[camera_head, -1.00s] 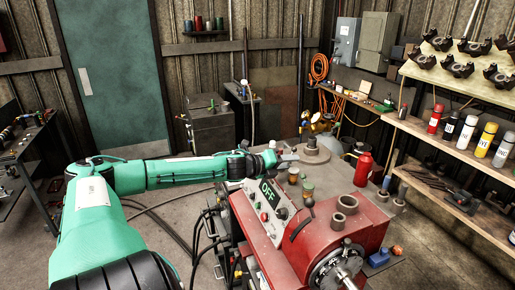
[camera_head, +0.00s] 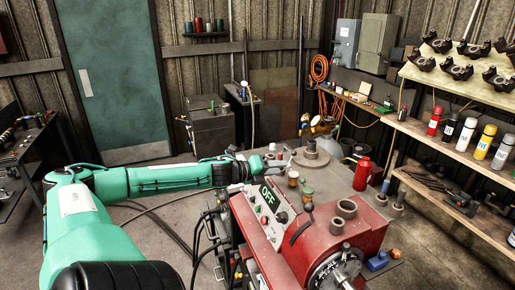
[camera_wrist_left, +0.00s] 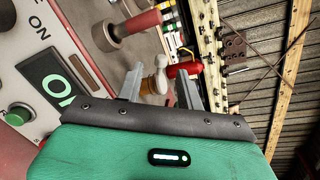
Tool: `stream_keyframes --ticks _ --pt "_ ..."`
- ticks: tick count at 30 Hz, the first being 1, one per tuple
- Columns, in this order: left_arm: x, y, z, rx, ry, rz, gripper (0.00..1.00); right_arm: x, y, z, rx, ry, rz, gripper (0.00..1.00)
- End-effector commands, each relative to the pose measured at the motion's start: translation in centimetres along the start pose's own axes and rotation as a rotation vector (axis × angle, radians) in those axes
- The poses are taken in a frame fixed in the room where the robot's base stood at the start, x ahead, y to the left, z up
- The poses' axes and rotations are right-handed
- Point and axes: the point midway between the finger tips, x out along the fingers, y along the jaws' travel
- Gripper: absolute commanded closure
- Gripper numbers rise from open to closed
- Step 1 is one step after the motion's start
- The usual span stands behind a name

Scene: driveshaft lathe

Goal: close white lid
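My left gripper (camera_head: 266,161) reaches in from the left over the back left edge of the red lathe's top, behind the control panel marked OFF. In the left wrist view its two fingers (camera_wrist_left: 160,88) are spread apart. A small pale tan and white piece (camera_wrist_left: 155,78) shows between them, with nothing clearly clamped. I cannot tell for sure which piece is the white lid. My right gripper is not in view.
The control panel (camera_head: 268,212) with buttons stands close below the gripper. A red bottle (camera_head: 362,174) and a round metal flange (camera_head: 311,154) stand farther right and back on the bench. A shelf (camera_head: 455,145) with several bottles lines the right wall.

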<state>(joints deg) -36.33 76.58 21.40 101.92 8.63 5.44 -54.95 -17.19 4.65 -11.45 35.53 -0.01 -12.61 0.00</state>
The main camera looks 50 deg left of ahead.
Motion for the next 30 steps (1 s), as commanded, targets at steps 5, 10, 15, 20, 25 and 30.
stream_keyframes --ticks 5,10,15,20,25,30 --pt "-1.2 0.0 0.1 0.003 0.001 0.003 0.63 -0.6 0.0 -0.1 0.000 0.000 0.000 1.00" --pt "-2.3 0.1 -0.1 -0.002 0.001 0.002 0.63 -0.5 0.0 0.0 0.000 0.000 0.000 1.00" --pt "-3.5 0.1 0.0 0.000 0.001 0.004 0.63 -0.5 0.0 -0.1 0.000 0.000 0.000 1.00" --pt "-4.8 0.1 0.0 0.001 0.001 0.002 0.63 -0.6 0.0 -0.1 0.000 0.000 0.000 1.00" --pt "-5.9 0.1 0.0 0.000 0.000 0.002 0.63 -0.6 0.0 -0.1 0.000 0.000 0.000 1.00" --pt "-6.4 0.0 0.1 0.002 0.000 0.001 0.63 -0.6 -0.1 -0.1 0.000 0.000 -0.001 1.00"
